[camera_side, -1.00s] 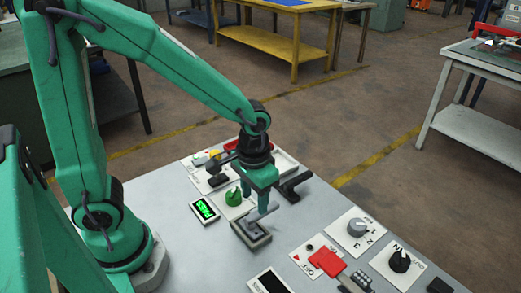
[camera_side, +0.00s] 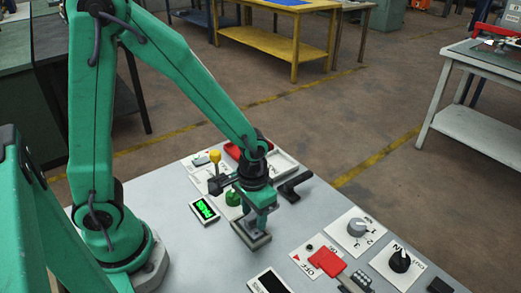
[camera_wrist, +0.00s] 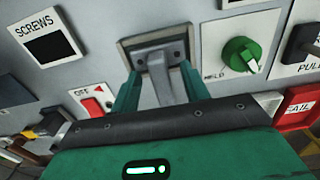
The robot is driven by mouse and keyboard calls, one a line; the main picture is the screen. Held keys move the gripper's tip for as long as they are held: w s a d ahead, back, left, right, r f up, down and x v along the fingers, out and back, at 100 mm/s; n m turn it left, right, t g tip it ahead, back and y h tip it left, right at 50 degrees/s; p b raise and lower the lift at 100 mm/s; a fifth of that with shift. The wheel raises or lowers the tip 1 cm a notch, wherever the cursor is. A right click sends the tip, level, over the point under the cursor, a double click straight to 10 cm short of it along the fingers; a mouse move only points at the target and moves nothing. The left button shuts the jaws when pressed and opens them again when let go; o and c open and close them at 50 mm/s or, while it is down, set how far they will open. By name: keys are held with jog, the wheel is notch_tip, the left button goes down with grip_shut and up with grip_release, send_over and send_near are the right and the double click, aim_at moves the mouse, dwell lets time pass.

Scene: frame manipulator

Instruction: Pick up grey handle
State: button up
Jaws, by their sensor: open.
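The grey handle (camera_wrist: 157,66) shows in the wrist view, standing on a dark grey square base. In the side view the base (camera_side: 250,240) sits on the panel near its middle, and the handle is largely hidden by my gripper (camera_side: 262,215). In the wrist view my gripper (camera_wrist: 158,88) has its two green fingers on either side of the handle, left and right. The jaws are open around it, and the fingertips reach close to the base. Whether a finger touches the handle cannot be told.
A green knob (camera_wrist: 239,54) is right of the handle in the wrist view. A red switch (camera_wrist: 92,107) is to its left. In the side view a green display (camera_side: 205,209) and a black handle (camera_side: 294,187) flank my gripper. A grey dial (camera_side: 358,227) stands farther right.

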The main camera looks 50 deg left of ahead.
jog(key=shift+f, duration=0.45)
grip_shut()
